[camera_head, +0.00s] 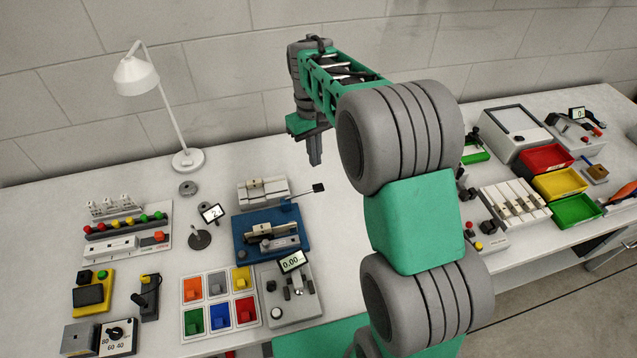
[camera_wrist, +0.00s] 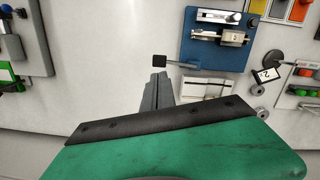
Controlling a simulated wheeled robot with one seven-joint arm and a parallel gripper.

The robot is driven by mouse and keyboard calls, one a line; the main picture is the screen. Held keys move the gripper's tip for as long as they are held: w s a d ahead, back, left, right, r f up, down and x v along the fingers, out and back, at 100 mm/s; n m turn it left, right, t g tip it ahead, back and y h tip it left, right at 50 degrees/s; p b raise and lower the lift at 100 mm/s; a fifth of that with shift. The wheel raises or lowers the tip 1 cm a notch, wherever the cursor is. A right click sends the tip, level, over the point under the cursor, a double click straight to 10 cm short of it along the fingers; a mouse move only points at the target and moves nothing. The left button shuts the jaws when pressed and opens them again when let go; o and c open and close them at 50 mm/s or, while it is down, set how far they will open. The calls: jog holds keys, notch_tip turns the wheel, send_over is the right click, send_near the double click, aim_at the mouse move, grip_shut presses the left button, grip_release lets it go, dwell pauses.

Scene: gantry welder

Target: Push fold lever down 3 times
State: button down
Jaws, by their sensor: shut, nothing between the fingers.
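The lever (camera_head: 319,188), a thin rod with a black square end, sticks out to the right from the blue bench fixture (camera_head: 240,240). It looks like the fold lever. In the wrist view its black end (camera_wrist: 159,61) shows just beyond my fingertips, with the blue fixture (camera_wrist: 215,62) beside it. My gripper (camera_head: 314,160) is shut and empty, pointing down, and appears above the bench close to the lever's end. In the wrist view the gripper (camera_wrist: 158,82) does not cover the lever end. Whether they touch I cannot tell.
A white lamp (camera_head: 188,160) stands at the back left. A device reading 0.00 (camera_head: 290,300) is in front.

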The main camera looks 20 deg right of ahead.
aim_at(317, 186)
jog(key=f+b, duration=0.5)
jog(key=f, duration=0.2)
jog(key=shift+s+d+b, duration=0.1)
jog(key=shift+s+b, duration=0.25)
jog(key=shift+b, duration=0.05)
